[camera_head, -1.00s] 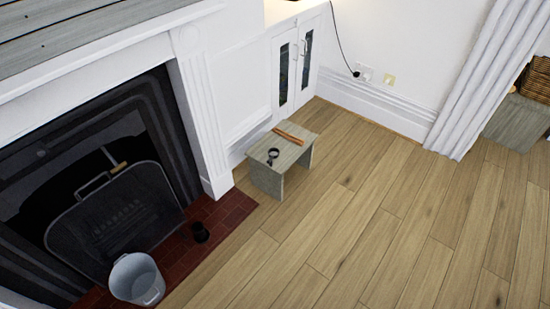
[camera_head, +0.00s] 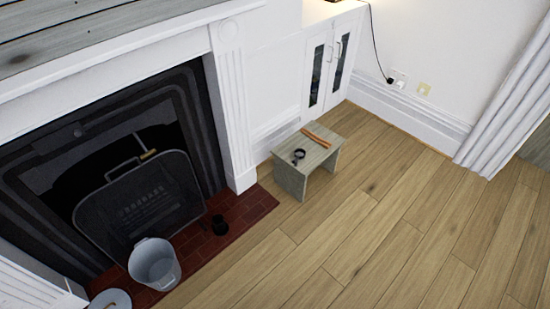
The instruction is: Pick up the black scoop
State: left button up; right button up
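A small black item with a round, ring-like end (camera_head: 299,155) lies on top of a low grey wooden stool (camera_head: 291,172). Another small black object (camera_head: 219,226), cup-like in shape, stands on the red tiled hearth. Either could be the black scoop; both are too small to tell for sure. An orange-brown stick-like item (camera_head: 316,135) lies on the stool behind the ring-ended item. Neither of my grippers is in view.
A grey metal bucket (camera_head: 155,265) stands on the red hearth (camera_head: 256,205) before the fireplace screen (camera_head: 142,205). A round grey lid-like thing (camera_head: 110,300) is at the lower left. The wooden floor (camera_head: 400,230) right of the stool is clear. A white cabinet (camera_head: 330,65) stands behind.

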aim_at(299, 154)
jog(key=i+l+u, duration=0.15)
jog(key=u, duration=0.2)
jog(key=i+l+u, duration=0.1)
jog(key=l+u, duration=0.6)
jog(key=i+l, duration=0.05)
